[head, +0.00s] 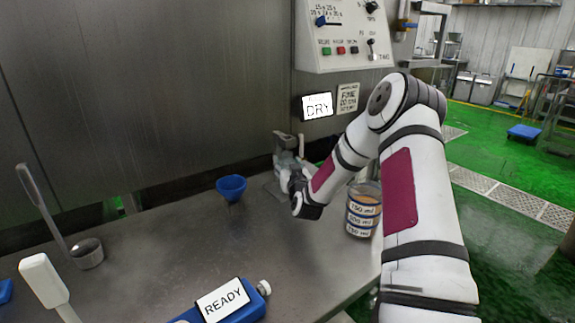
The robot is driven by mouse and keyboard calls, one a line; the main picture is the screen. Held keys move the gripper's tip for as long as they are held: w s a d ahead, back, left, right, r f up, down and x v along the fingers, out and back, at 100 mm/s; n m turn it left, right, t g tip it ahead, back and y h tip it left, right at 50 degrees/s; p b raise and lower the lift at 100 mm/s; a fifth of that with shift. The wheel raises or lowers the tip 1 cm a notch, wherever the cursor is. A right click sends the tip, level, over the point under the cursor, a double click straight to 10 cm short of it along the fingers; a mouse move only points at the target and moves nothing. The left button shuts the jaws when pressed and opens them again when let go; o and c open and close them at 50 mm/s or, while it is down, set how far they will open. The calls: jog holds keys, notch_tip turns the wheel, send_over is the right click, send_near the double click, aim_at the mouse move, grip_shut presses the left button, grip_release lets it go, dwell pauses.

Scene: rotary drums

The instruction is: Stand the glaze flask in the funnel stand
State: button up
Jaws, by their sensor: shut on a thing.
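A blue funnel-shaped cup (232,186) stands on the metal bench, left of my wrist; I cannot tell whether it is the funnel stand. My gripper (286,162) is small and partly covered by my own wrist. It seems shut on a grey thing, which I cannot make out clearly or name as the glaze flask. A blue bottle (245,312) with a white cap and a READY label lies at the front edge of the view, apart from my gripper.
A tub (361,222) with ml labels stands on the bench right of my wrist, partly behind my arm. A metal ladle (85,253) and a white-handled tool (45,280) are at left. The middle bench is clear.

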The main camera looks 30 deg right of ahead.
jog(key=shift+f, duration=0.15)
jog(key=o, duration=1.4)
jog(key=shift+c, duration=0.2)
